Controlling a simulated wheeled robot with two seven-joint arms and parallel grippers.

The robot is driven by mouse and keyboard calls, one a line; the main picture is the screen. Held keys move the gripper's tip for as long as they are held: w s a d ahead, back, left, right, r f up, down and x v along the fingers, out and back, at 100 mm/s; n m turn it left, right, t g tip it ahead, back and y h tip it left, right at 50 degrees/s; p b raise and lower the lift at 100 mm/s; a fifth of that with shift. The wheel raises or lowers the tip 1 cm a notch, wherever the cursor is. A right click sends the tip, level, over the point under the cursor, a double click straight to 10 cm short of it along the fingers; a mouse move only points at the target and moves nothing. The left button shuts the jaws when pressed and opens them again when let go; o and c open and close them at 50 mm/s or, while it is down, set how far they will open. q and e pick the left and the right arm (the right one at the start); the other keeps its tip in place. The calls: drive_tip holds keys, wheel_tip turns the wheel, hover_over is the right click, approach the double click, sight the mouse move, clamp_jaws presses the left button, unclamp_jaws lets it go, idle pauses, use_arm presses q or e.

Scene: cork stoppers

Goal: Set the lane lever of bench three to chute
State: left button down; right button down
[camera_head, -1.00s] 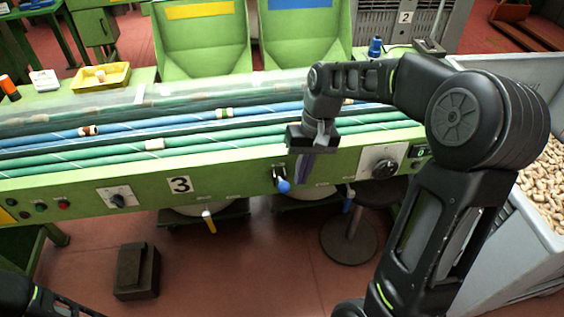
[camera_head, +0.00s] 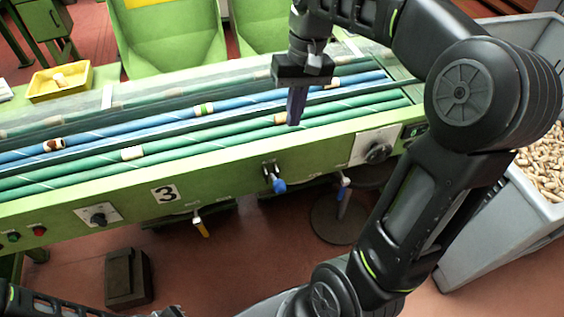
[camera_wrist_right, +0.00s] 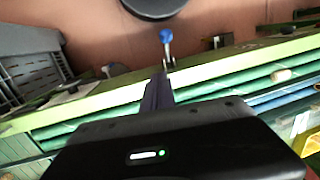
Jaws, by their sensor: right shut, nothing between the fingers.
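Bench three is the green bench (camera_head: 222,170) with the number 3 plate (camera_head: 165,194) on its front panel. A lever with a blue knob (camera_head: 279,185) sits in a bracket on this panel, its knob hanging down. The blue knob also shows in the wrist view (camera_wrist_right: 166,35), beyond the fingers. My right gripper (camera_head: 295,120) is shut and empty, above the bench's tubes and apart from the lever. Its fingers also show in the wrist view (camera_wrist_right: 157,88). The lever's markings are too small to read. My left gripper is out of view; only part of that arm shows lower left.
A rotary switch (camera_head: 377,152) is right of the lever; another (camera_head: 98,218) is at the left. A yellow handle (camera_head: 201,228) and another blue handle (camera_head: 344,182) hang below the panel. Green and blue tubes carry corks. A grey bin (camera_head: 490,225) of corks stands right.

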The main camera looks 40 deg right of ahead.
drive_tip(key=f, duration=0.3)
drive_tip(key=a+f, duration=0.1)
drive_tip(key=f, duration=0.5)
drive_tip(key=shift+s+a+f, duration=0.2)
drive_tip(key=shift+a+f, duration=0.05)
drive_tip(key=shift+a, duration=0.15)
drive_tip(key=shift+s+a+f, duration=0.5)
drive_tip(key=shift+a+f, duration=0.1)
drive_tip(key=shift+a, duration=0.1)
drive_tip(key=shift+s+a+f, duration=0.5)
drive_tip(key=shift+a+f, duration=0.05)
drive_tip(key=shift+a, duration=0.15)
